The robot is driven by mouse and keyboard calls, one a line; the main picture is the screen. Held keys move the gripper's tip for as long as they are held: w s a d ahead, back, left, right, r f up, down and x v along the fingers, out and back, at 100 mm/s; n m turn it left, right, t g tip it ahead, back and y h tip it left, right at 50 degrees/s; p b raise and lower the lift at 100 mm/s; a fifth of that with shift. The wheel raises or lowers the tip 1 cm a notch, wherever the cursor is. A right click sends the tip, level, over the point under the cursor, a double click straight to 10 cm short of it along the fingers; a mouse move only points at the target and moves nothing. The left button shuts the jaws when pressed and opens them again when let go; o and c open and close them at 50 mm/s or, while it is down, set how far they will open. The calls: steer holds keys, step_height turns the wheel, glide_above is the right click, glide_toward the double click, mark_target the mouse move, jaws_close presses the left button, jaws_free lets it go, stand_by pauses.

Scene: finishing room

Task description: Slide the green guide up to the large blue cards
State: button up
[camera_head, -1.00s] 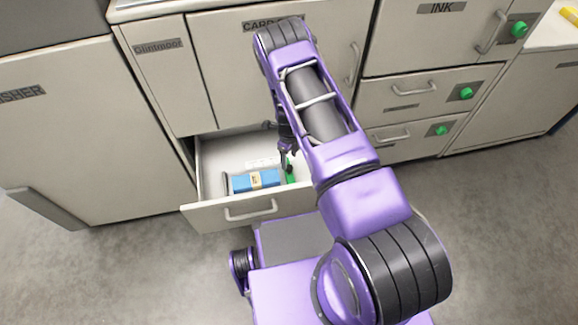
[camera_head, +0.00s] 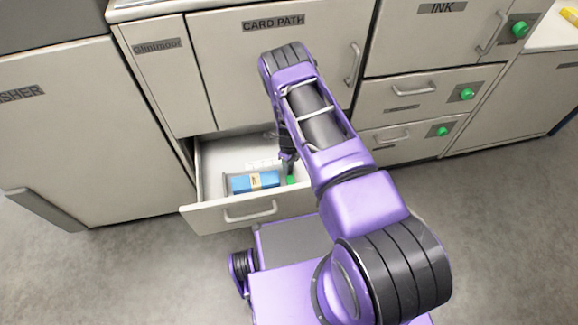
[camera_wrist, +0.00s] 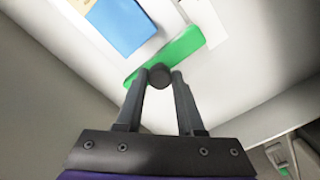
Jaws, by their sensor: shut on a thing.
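The large blue cards (camera_head: 240,184) lie in the open drawer, with a pale labelled band around them. They also show at the top of the wrist view (camera_wrist: 122,25). The green guide (camera_wrist: 183,45) is a flat bar to the right of the cards, with a strip of pale drawer floor between them. Its dark round knob (camera_wrist: 160,76) sits between my fingertips. My gripper (camera_wrist: 159,80) is shut on this knob. In the head view my gripper (camera_head: 289,168) hides most of the guide (camera_head: 291,181).
The drawer's front panel (camera_head: 222,213) and side walls surround the work area. White markings (camera_head: 263,163) lie on the drawer floor behind the cards. The closed card path cabinet door (camera_head: 230,75) stands above the drawer.

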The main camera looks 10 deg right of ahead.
jaws_close()
stand_by(0.9)
steer(key=a+b, duration=0.2)
steer(key=a, duration=0.1)
steer(key=shift+a+f, duration=0.1)
steer(key=shift+a, duration=0.4)
steer(key=o, duration=0.9)
jaws_free()
step_height(320, 180, up, 18)
steer(key=p, duration=0.2)
steer(key=shift+f, duration=0.15)
